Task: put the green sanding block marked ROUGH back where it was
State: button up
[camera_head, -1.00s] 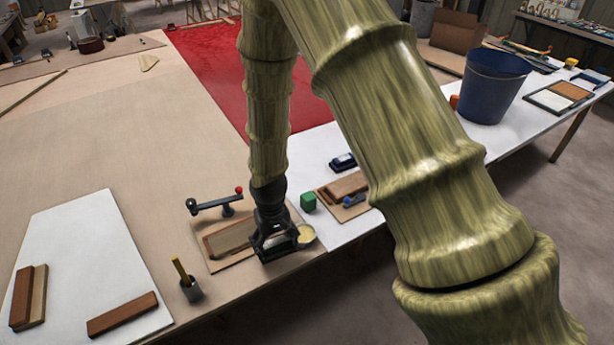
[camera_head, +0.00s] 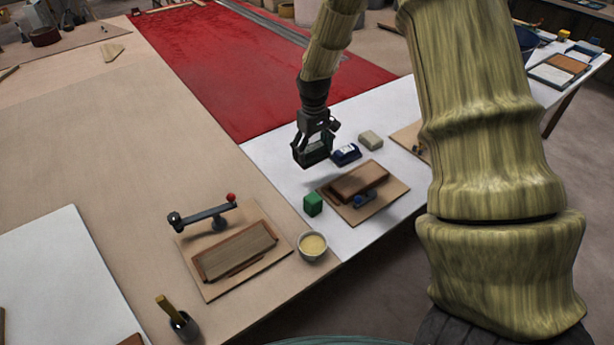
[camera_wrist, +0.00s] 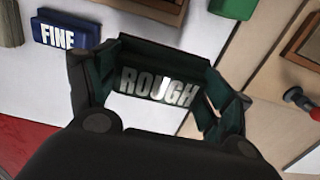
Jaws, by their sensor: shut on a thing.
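My gripper (camera_head: 314,146) is shut on the dark green sanding block (camera_head: 312,156). In the wrist view the block (camera_wrist: 158,85) sits between the fingers, with ROUGH in pale letters facing the camera. In the head view, it is over the white tabletop, near the red area; any gap below it is hard to judge. The blue block (camera_head: 346,154) is just to its right and reads FINE in the wrist view (camera_wrist: 58,34). A grey-beige block (camera_head: 370,140) lies beyond the blue one.
A bright green cube (camera_head: 313,204) stands nearer the front. Beside it a board (camera_head: 390,189) holds a brown wooden piece and a small blue tool. A red-knobbed lever (camera_head: 205,214), another board (camera_head: 215,288) and a bowl (camera_head: 312,246) stand left. White surface left of my gripper is clear.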

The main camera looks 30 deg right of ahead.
jog(key=shift+w+d, duration=0.15)
jog(key=shift+d, duration=0.25)
jog(key=shift+f, duration=0.25)
jog(key=p, duration=0.1)
send_over(314, 179)
notch_tip(314, 179, down, 4)
jog(key=shift+w+f, duration=0.1)
jog(key=shift+f, duration=0.1)
jog(key=shift+f+p, duration=0.45)
jog(key=shift+f, duration=1.9)
jog(key=shift+f, duration=0.15)
jog(key=o, duration=1.1)
